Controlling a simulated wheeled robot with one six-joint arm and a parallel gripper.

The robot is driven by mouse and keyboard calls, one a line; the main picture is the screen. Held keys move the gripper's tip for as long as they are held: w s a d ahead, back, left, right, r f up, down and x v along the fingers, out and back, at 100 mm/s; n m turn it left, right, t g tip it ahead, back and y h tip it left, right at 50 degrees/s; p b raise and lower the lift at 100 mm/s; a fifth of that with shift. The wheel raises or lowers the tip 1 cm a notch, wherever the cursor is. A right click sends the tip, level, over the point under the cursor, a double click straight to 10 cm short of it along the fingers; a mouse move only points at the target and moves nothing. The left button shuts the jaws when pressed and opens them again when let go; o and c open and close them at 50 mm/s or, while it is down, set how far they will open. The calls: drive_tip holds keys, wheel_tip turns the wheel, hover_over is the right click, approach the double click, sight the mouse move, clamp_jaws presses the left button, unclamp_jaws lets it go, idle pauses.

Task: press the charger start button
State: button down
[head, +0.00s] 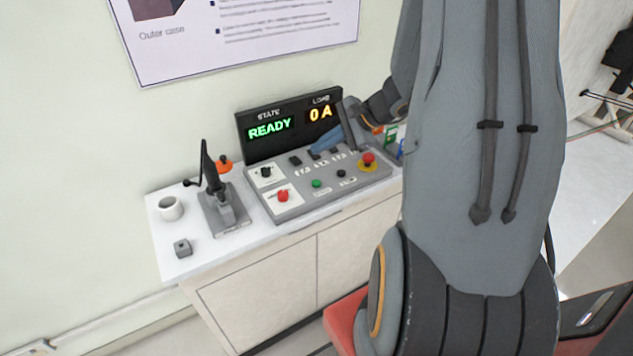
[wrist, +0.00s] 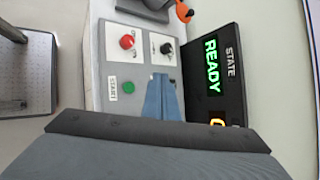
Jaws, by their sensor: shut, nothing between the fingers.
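The green start button (head: 317,183) is on the front part of the grey control panel (head: 300,206). In the wrist view the green button (wrist: 128,87) sits beside a START label (wrist: 113,88). My gripper (head: 314,153) is shut and empty, with its blue fingers over the rear part of the panel, behind the green button. In the wrist view the fingers (wrist: 160,77) appear to the right of the green button, apart from it. The display (head: 290,124) behind the panel reads READY and 0 A.
A red knob (head: 282,196), a black knob (head: 266,172), a black button (head: 341,173) and a red mushroom button (head: 368,158) share the panel. A clamp-like device (head: 220,205), a mug (head: 171,208) and a small grey block (head: 182,247) stand to the left on the white cabinet top.

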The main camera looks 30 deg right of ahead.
drive_tip(key=shift+f, duration=0.1)
drive_tip(key=b, duration=0.4)
hover_over(316, 183)
drive_tip(key=d, duration=0.1)
drive_tip(key=f, duration=0.6)
drive_tip(key=shift+s+d+f, duration=0.15)
drive_tip(key=shift+s+f, duration=0.1)
drive_tip(key=shift+f, duration=0.15)
drive_tip(key=shift+f+b, duration=0.95)
drive_tip(key=shift+b, duration=0.05)
drive_tip(key=shift+f, duration=0.1)
idle(0.4)
drive_tip(key=shift+f+b, duration=0.3)
drive_tip(key=shift+b, duration=0.25)
drive_tip(key=shift+f+b, duration=0.45)
idle(0.5)
drive_tip(key=shift+r, duration=0.1)
drive_tip(key=shift+r+p, duration=0.5)
drive_tip(key=shift+r, duration=0.3)
drive_tip(key=shift+r, duration=0.1)
